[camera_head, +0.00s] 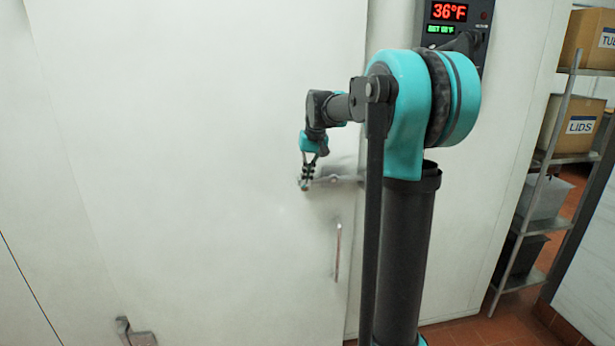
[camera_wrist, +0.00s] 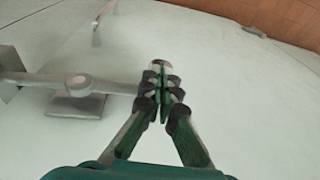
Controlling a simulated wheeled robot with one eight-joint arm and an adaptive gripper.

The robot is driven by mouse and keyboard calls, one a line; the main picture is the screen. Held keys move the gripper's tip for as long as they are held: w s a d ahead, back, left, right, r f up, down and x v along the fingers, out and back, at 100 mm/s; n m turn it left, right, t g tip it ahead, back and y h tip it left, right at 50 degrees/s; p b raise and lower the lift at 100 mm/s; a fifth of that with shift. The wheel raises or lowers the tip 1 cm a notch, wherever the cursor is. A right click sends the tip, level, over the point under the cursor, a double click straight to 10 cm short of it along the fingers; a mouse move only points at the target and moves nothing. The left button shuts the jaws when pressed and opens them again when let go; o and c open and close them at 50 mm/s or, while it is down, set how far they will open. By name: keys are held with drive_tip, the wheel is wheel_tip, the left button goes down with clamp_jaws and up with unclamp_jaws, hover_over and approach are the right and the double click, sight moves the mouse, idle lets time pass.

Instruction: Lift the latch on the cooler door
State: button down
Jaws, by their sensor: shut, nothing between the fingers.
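The cooler door (camera_head: 190,150) is a large white panel and looks closed. Its latch (camera_head: 345,179) is a grey metal bar lying about level across the door's right edge. In the wrist view the latch (camera_wrist: 110,85) runs in from the left, over a square plate with a round pivot. My gripper (camera_head: 307,180) is at the latch's left end. In the wrist view my gripper's fingers (camera_wrist: 161,88) are together with nothing between them. They cover part of the latch's end, and a rounded pale tip shows just beyond them. I cannot tell whether they touch it.
A vertical pull handle (camera_head: 338,252) is on the door below the latch. A metal fitting (camera_head: 138,333) sits low on the door. A temperature display panel (camera_head: 455,30) is on the wall at upper right. A shelf rack (camera_head: 530,215) with boxes stands far right.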

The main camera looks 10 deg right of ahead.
drive_tip(key=shift+a+f+h, duration=0.15)
drive_tip(key=shift+f+h, duration=0.15)
wheel_tip(320, 180, down, 9)
drive_tip(key=h, duration=0.8)
drive_tip(key=shift+d+n, duration=0.35)
drive_tip(key=shift+n, duration=0.05)
drive_tip(key=shift+r, duration=0.1)
idle(0.3)
